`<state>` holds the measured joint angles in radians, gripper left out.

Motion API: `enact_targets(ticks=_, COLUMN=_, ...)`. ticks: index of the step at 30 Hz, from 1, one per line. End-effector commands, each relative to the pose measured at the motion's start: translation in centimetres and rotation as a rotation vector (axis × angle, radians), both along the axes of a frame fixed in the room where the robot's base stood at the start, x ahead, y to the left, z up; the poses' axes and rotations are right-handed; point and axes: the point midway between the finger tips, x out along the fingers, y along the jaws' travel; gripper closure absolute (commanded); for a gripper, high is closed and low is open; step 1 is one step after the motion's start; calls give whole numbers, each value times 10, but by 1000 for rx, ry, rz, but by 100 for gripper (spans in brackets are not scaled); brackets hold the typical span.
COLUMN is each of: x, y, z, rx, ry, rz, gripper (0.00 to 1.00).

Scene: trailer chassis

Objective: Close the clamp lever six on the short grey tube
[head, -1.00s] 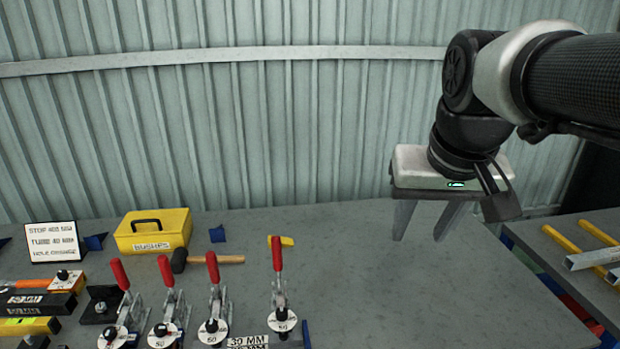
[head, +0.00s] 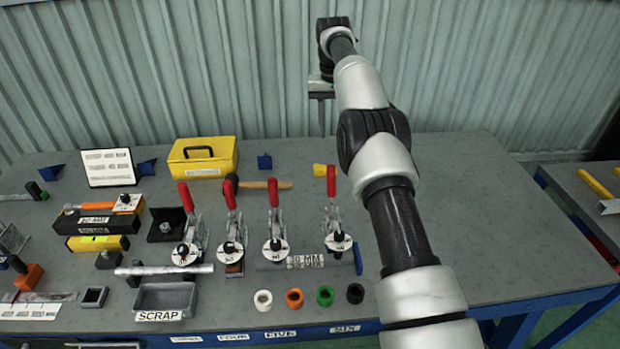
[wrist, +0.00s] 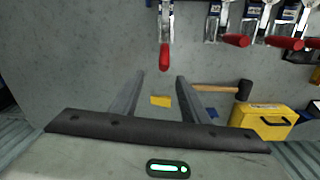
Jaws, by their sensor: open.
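Clamp lever six, the rightmost red lever (head: 332,182), stands upright on its clamp above the SIX label (head: 345,329). The short grey tube (head: 275,266) lies at the foot of the two right-hand clamps, partly behind a 30 MM label. In the wrist view the same red lever (wrist: 165,57) points toward me, roughly in line with the gap between my fingers. My gripper (wrist: 160,75) is open and empty, apart from the lever. In the head view, my gripper (head: 321,122) is behind the clamps, by the back wall, partly hidden by my arm.
Three more clamps with raised red levers (head: 231,196) stand to the left. A hammer (head: 262,185), a yellow block (head: 322,170) and a yellow box (head: 203,158) lie behind. Several coloured rings (head: 294,298) lie in front. The table's right side is clear.

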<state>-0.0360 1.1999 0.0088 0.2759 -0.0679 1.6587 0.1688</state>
Motion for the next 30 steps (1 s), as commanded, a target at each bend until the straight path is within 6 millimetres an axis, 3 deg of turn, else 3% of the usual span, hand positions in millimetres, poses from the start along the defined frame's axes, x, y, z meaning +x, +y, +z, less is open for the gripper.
enact_targets(ticks=3, x=1, y=0, z=-19, rx=-3, ry=15, rz=-7, gripper=59)
enact_targets(ticks=11, x=1, y=-2, z=-47, rx=-2, ry=21, rz=-9, gripper=59)
enact_targets(ticks=30, x=0, y=-10, z=-173, rx=-3, ry=21, rz=-9, gripper=59)
